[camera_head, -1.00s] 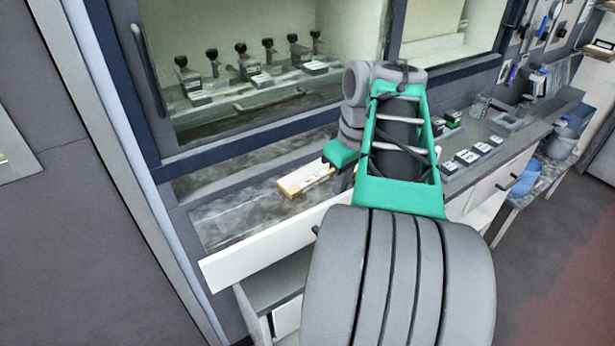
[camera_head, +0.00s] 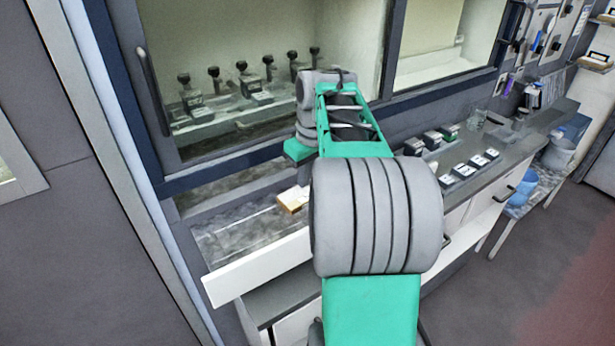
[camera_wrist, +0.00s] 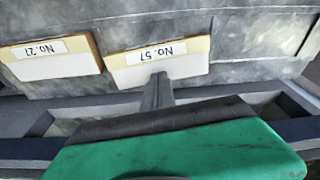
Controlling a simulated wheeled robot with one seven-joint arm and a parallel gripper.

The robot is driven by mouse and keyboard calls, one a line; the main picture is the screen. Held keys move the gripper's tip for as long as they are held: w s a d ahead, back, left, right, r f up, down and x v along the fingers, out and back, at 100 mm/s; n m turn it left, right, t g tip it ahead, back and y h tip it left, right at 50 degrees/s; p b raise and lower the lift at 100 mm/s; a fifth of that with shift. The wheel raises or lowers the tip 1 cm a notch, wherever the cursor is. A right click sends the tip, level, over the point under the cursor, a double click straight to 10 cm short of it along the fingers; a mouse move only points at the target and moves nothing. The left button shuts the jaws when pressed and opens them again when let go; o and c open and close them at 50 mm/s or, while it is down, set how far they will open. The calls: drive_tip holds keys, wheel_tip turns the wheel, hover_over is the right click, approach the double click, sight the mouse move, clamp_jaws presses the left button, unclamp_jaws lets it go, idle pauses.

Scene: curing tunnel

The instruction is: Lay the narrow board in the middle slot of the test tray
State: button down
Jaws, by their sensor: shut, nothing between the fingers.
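Two pale yellowish blocks or boards lie side by side on a grey marbled surface in the wrist view. One is labelled No. 57 (camera_wrist: 185,66) and the other No. 21 (camera_wrist: 62,67). In the head view a pale piece (camera_head: 292,198) shows on that surface, partly hidden by my arm. My gripper (camera_wrist: 157,84) is shut and empty, its dark fingers at the near edge of the No. 57 piece. I cannot tell whether they touch it. I cannot pick out which piece is the narrow board, nor the test tray and its slots.
A white front panel (camera_head: 258,268) edges the marbled surface. Behind it, a windowed chamber holds several black-knobbed clamps (camera_head: 242,72). Several small dark blocks with white labels (camera_head: 477,160) stand on the counter at right. A blue-topped bin (camera_head: 560,150) is farther right.

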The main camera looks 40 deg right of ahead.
drive_tip(key=shift+s+f, duration=0.15)
drive_tip(key=shift+f, duration=0.2)
drive_tip(key=shift+s+f, duration=0.1)
drive_tip(key=shift+s, duration=0.2)
drive_tip(key=shift+s+d+b, duration=0.1)
drive_tip(key=shift+s+b, duration=0.3)
drive_tip(key=shift+s, duration=0.8)
drive_tip(key=shift+w+d+r+p, duration=0.1)
drive_tip(key=shift+w+r+p, duration=0.05)
drive_tip(key=shift+r+p, duration=0.65)
wheel_tip(320, 180, up, 7)
drive_tip(key=s+p, duration=0.1)
drive_tip(key=shift+s, duration=0.15)
drive_tip(key=shift+s+f, duration=0.1)
drive_tip(key=shift+f, duration=0.05)
